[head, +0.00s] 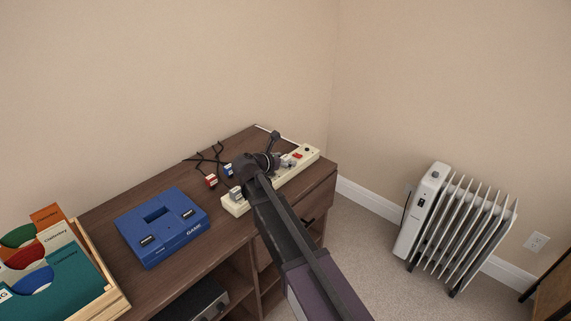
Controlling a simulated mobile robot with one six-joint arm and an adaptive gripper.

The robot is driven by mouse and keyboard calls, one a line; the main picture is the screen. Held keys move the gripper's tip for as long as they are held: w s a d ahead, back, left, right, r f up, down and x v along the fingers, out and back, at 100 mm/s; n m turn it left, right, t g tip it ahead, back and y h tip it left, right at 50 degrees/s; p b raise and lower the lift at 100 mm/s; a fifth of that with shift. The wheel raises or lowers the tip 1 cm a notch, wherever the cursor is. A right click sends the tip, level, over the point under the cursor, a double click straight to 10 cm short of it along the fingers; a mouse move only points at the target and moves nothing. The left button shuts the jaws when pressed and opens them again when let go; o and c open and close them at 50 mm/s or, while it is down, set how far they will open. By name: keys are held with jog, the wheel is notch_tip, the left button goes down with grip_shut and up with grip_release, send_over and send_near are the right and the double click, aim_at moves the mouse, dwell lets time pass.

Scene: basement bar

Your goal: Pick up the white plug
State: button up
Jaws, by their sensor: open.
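A cream power strip (308,158) lies along the right part of the brown cabinet top. A small pale block on its left end (236,193) looks like a white plug; it is too small to be sure. My gripper (281,149) is open over the right half of the strip, to the right of and apart from that block. My arm and wrist hide the middle of the strip. Pale shapes beside the gripper are too small to tell apart, and I cannot tell whether it touches anything.
A red plug (211,181) and a blue plug (228,170) with dark cords lie left of the strip. A blue game console (162,225) and a wooden crate of folders (98,267) stand further left. A white radiator (425,212) stands on the carpet at right.

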jog(key=shift+w+d+f, duration=0.25)
jog(key=shift+w+d, duration=0.15)
jog(key=shift+w, duration=0.05)
grip_shut()
dwell(0.3)
